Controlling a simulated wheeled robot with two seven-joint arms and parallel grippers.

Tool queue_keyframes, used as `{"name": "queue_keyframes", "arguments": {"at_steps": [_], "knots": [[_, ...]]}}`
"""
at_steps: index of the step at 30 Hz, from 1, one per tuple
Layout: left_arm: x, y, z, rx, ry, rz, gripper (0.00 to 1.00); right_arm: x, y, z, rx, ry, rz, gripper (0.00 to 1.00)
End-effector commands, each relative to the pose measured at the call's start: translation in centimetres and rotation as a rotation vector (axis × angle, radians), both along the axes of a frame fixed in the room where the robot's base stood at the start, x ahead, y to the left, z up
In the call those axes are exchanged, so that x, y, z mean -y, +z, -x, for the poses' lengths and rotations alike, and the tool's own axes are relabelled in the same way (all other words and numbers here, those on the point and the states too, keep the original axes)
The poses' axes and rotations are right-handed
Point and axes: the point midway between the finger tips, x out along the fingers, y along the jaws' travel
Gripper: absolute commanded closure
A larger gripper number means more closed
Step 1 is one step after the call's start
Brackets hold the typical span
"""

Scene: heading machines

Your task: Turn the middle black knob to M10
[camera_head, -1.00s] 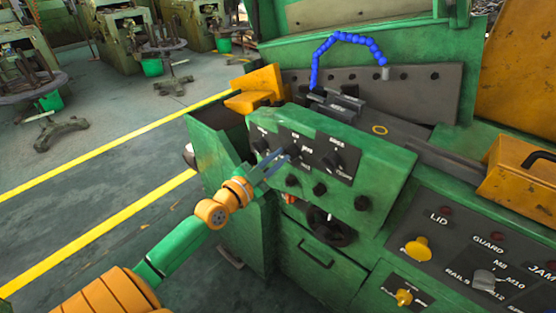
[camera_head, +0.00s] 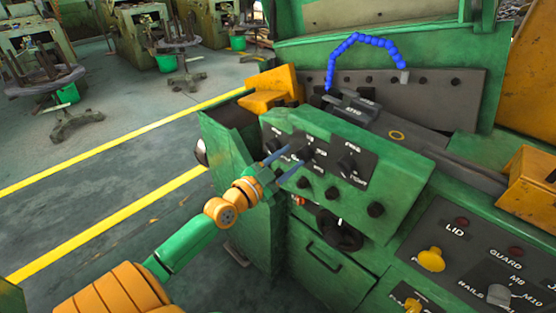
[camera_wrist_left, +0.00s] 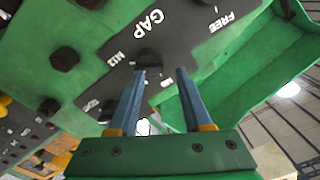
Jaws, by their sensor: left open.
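A dark label plate with three black knobs sits on the sloped green panel of the machine. The middle black knob (camera_head: 306,152) is just beyond my left gripper (camera_head: 296,156), whose blue fingers are open and point at it. In the left wrist view the black knob (camera_wrist_left: 149,60) lies just past and between the fingertips (camera_wrist_left: 160,72), near the labels GAP and M12. No contact is clear. I cannot read where the knob points. The other black knobs are on the left (camera_head: 275,145) and right (camera_head: 347,164). My right gripper is out of view.
A second control panel at lower right has a yellow knob (camera_head: 431,260) and a grey selector (camera_head: 499,295). Open floor (camera_head: 110,210) lies to the left.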

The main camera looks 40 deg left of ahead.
Motion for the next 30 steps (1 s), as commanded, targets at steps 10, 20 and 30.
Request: {"name": "queue_keyframes", "arguments": {"at_steps": [10, 20, 30], "knots": [[0.3, -0.8, 0.1, -0.022, -0.007, 0.0, 0.2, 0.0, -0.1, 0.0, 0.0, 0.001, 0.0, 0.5], [0.0, -0.7, 1.4, -0.018, -0.003, -0.001, 0.2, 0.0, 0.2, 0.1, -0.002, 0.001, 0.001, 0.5], [-0.4, -0.4, 4.7, -0.009, 0.0, -0.002, 0.2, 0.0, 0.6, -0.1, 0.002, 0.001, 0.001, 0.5]]}}
